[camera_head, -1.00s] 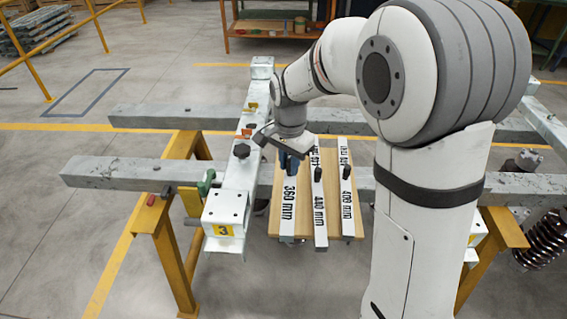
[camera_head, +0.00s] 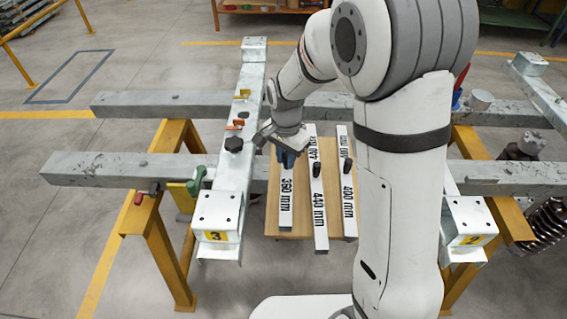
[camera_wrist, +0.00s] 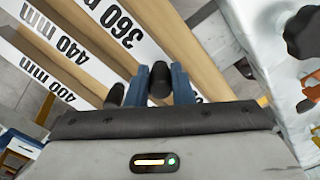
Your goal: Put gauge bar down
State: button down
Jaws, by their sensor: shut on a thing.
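The 360 mm gauge bar (camera_head: 286,205) is a white bar with black lettering, at the left of the wooden board (camera_head: 302,231). My gripper (camera_head: 287,158) is over its far part. In the wrist view my blue fingers (camera_wrist: 160,88) are shut on its black knob (camera_wrist: 160,78), and its white face (camera_wrist: 112,20) shows beyond. The bar lies along the board; whether it touches the wood I cannot tell. The 440 mm bar (camera_head: 319,215) and the 400 mm bar (camera_head: 348,205) lie to its right, each with a black knob.
A pale steel beam marked 3 (camera_head: 228,165) stands close left of the board, with a black knob (camera_head: 234,144) and clamps on it. Grey rails (camera_head: 110,170) on yellow trestles (camera_head: 150,230) cross the scene. A beam marked 2 (camera_head: 468,222) is on the right.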

jog(key=shift+f, duration=1.1)
jog(key=shift+f, duration=0.2)
jog(key=c, duration=1.3)
grip_release()
notch_tip(320, 180, up, 12)
jog(key=shift+r+p, duration=0.2)
jog(key=shift+p, duration=0.2)
jog(key=s+d+r+n, duration=0.1)
jog(key=s+d+n, duration=0.1)
jog(key=s+d, duration=0.2)
jog(key=s+d+r+n+t, duration=0.1)
jog(key=s+d+n, duration=0.2)
jog(key=s+d, duration=0.2)
jog(key=s+d+r+n+t, duration=0.1)
jog(key=s+d+n, duration=0.1)
jog(key=s+d, duration=0.3)
jog(key=shift+s+r+n, duration=0.15)
jog(key=shift+s, duration=1.05)
jog(key=shift+s+r+n, duration=0.15)
jog(key=shift+s, duration=1.05)
